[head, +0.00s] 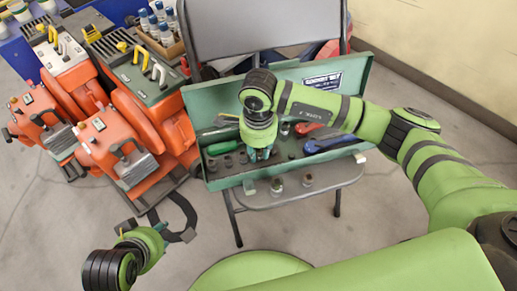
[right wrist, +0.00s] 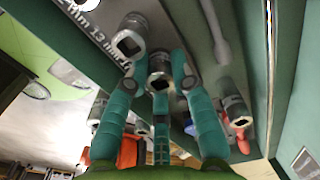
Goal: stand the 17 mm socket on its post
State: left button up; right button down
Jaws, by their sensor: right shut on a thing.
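My right gripper (head: 262,154) points down into the green toolbox (head: 216,184), which rests on a chair. In the right wrist view its teal fingers (right wrist: 160,75) are shut on a grey metal socket (right wrist: 160,64) with a square hole facing the camera. Its size marking is not readable. Another socket (right wrist: 130,40) stands close beside it, near a printed strip with "13 mm" (right wrist: 103,32). I cannot tell which post, if any, the held socket is over. My left gripper (head: 178,216) is open and empty, low at the left, away from the toolbox.
Green (head: 222,147), red (head: 308,127) and blue (head: 335,143) handled tools lie in the toolbox. Two small cylinders (head: 308,180) sit on the chair's front. Orange machines (head: 120,150) stand at the left.

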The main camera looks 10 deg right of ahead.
jog(key=c, duration=1)
grip_release()
notch_tip(320, 180, up, 7)
jog(key=p, duration=0.4)
jog(key=shift+p, duration=0.3)
